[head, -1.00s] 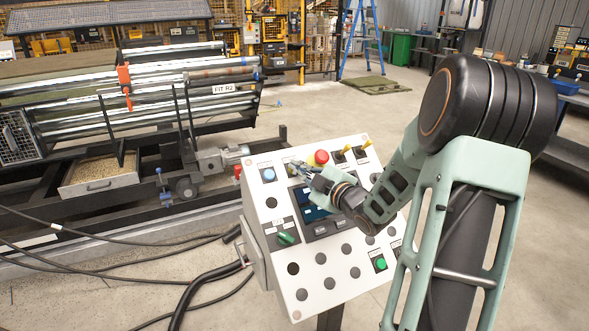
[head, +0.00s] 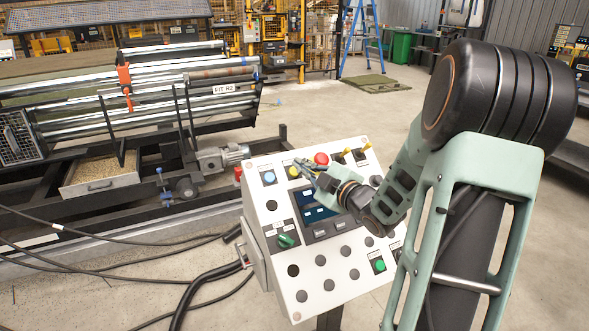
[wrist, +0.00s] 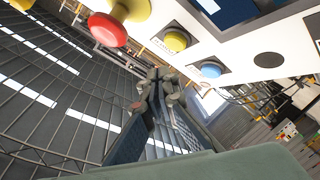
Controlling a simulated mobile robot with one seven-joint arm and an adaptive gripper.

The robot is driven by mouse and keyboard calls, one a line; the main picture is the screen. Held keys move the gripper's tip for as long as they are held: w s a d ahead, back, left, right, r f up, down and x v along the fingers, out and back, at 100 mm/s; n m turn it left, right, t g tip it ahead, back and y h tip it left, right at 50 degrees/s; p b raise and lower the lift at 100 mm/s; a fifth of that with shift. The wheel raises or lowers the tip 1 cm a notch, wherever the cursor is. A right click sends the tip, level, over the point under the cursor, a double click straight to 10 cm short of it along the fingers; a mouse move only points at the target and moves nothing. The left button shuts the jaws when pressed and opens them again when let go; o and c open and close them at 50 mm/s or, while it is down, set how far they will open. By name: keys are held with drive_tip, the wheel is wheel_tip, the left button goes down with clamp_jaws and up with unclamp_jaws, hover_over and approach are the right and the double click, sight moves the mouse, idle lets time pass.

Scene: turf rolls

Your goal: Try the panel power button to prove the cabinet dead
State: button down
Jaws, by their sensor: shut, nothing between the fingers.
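The white sloped control panel (head: 318,277) stands in the middle of the head view. It carries a blue button (head: 268,178), a yellow button (head: 293,171), a red mushroom button (head: 321,159), a green selector knob (head: 286,241) and a green button (head: 380,265). Labels are too small to read, so I cannot tell which is the power button. My gripper (head: 304,167) is shut and empty near the panel's upper edge, beside the yellow and red buttons. The wrist view shows its fingertips (wrist: 160,84) apart from the yellow button (wrist: 175,40) and blue button (wrist: 210,70).
A dark screen (head: 316,205) sits mid-panel, partly behind my gripper. Yellow toggles (head: 366,144) stand at the panel's upper right. Black cables (head: 205,290) run along the floor at left. A roller machine (head: 150,100) stands behind left. Floor beyond the panel is open.

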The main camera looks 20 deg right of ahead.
drive_tip(key=shift+s+r+p, duration=0.55)
drive_tip(key=shift+s+r, duration=0.4)
drive_tip(key=shift+r, duration=0.2)
drive_tip(key=shift+d, duration=0.1)
